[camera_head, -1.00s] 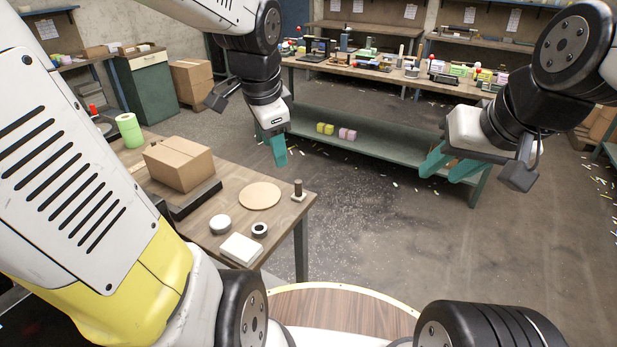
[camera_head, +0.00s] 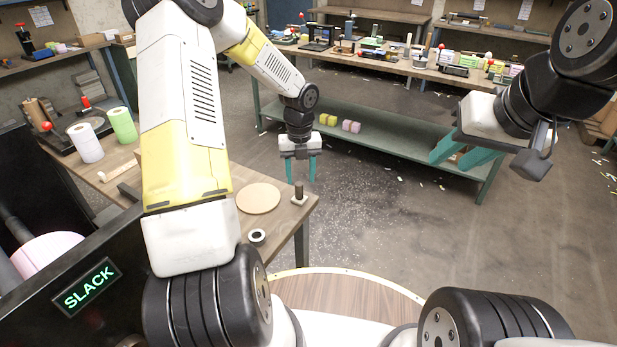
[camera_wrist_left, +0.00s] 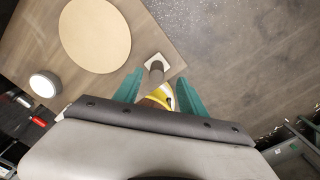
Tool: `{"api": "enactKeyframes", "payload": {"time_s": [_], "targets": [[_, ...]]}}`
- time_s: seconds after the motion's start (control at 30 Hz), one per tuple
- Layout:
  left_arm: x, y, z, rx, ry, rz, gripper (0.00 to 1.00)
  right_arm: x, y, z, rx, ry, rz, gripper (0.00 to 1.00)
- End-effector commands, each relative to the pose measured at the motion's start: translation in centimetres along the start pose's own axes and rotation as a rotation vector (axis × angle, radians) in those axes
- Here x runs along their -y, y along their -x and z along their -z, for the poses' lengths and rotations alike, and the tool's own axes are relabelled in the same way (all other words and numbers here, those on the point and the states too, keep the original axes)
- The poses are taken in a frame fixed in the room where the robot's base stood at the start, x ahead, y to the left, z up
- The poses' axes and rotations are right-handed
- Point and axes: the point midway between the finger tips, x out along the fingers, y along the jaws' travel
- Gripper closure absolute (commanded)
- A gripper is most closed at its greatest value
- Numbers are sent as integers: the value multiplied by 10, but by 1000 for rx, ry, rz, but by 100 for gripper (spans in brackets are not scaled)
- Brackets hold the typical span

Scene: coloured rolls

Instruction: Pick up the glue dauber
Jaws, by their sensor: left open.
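What looks like the glue dauber, a dark upright cylinder on a pale square base (camera_head: 299,195), stands near the corner of the wooden table. My left gripper (camera_head: 299,178) is open and empty, fingers pointing down, and appears just above the dauber in the head view. In the left wrist view the dauber (camera_wrist_left: 156,68) lies between and just beyond the fingertips of the left gripper (camera_wrist_left: 159,80). The gap in height cannot be told. My right gripper (camera_head: 452,157) is open and empty, away over the floor to the right.
White (camera_head: 86,143) and green (camera_head: 122,125) rolls stand at the left. A long bench (camera_head: 400,62) with many items stands behind. My left arm hides part of the table.

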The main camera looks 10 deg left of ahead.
Motion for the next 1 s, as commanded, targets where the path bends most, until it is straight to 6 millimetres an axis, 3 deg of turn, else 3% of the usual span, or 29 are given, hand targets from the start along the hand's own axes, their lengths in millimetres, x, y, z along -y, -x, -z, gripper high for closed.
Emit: {"api": "enactKeyframes", "payload": {"time_s": [0.3, 0.63, 0.87, 1.0], "targets": [[-5, -44, 3, -2, 0, -1, 51, 0, 0, 0, 0, 0, 0, 64], [-5, -51, 3, 0, 3, 0, 51, 0, 0, 0, 0, 0, 0, 64], [-5, -51, 3, 0, 3, 0, 97, 0, 0, 0, 0, 0, 0, 64], [-5, -51, 2, 0, 3, 0, 100, 0, 0, 0, 0, 0, 0, 64]]}}
